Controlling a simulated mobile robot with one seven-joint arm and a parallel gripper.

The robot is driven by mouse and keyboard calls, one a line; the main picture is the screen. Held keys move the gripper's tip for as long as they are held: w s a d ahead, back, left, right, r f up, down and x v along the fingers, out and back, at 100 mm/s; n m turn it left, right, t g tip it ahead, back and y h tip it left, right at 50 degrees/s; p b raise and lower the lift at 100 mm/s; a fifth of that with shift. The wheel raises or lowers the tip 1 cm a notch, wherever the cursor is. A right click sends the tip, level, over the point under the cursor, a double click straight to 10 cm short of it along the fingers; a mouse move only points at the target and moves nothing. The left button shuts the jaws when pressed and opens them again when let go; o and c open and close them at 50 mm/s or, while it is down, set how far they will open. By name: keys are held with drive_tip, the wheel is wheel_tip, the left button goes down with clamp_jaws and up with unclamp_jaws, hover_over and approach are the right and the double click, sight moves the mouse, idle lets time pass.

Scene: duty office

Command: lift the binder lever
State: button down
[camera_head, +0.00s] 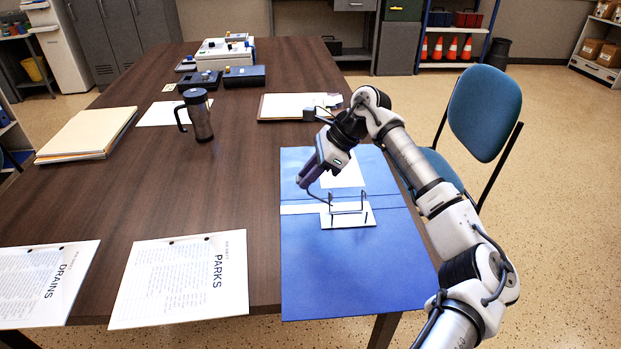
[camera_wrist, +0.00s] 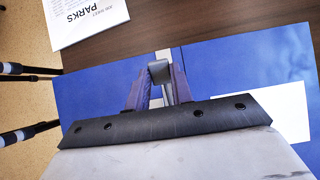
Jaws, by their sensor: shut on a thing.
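The blue binder (camera_head: 345,270) lies open on the table, with a white ring mechanism (camera_head: 349,218) across its middle. A thin dark lever (camera_head: 318,197) rises from the left end of the mechanism towards my gripper (camera_head: 305,181). In the wrist view my gripper (camera_wrist: 158,84) has its purple fingers shut on the grey end of the lever (camera_wrist: 159,71). Two upright dark prongs stand on the mechanism. The fingers partly hide the lever and the mechanism in the wrist view.
A PARKS sheet (camera_head: 184,278) and a DRAINS sheet (camera_head: 45,283) lie left of the binder. A dark mug (camera_head: 199,116), a folder stack (camera_head: 87,133) and a clipboard (camera_head: 298,107) are farther back. A blue chair (camera_head: 484,113) stands at the right. Bare tabletop lies left of the binder.

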drive_tip(key=shift+d+r+y+b, duration=0.3)
drive_tip(key=shift+d+y+b, duration=0.05)
drive_tip(key=shift+d+y, duration=0.25)
drive_tip(key=shift+d+r+y+b, duration=0.25)
drive_tip(key=shift+d+y+b, duration=0.1)
drive_tip(key=shift+d+y, duration=0.25)
drive_tip(key=c, duration=1.2)
unclamp_jaws()
drive_tip(key=v, duration=1.3)
drive_tip(key=shift+d+r+b, duration=0.3)
drive_tip(key=shift+b, duration=0.05)
drive_tip(key=shift+f, duration=0.1)
